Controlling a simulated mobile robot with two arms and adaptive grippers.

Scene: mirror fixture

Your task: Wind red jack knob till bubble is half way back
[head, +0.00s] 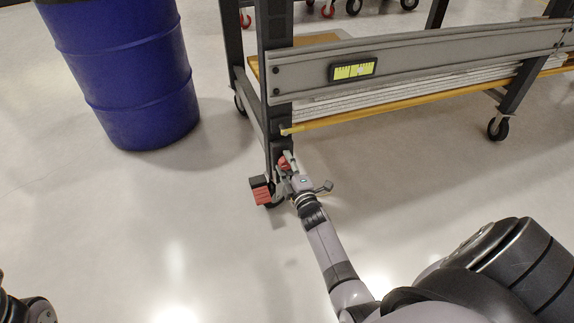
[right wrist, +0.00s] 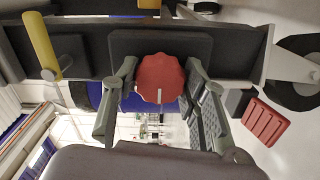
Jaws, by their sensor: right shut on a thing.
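The red jack knob (right wrist: 160,80) is a scalloped disc with a pale mark at its lower edge in the right wrist view. My right gripper (right wrist: 161,68) has one finger on each side of it and is shut on it. In the head view the knob (head: 284,163) is small and partly covered by my right gripper (head: 287,173), low on the near leg of the frame. The level (head: 354,70) is a black housing with a yellow-green window and dark lines, on the grey rail. The bubble is too small to place surely. My left gripper is not in view.
A red ribbed pedal (head: 261,190) sits just left of my right gripper. The grey rail (head: 420,61) runs above, with a yellow bar (head: 400,106) below it. A blue drum (head: 140,85) stands at the left. The floor in front is clear.

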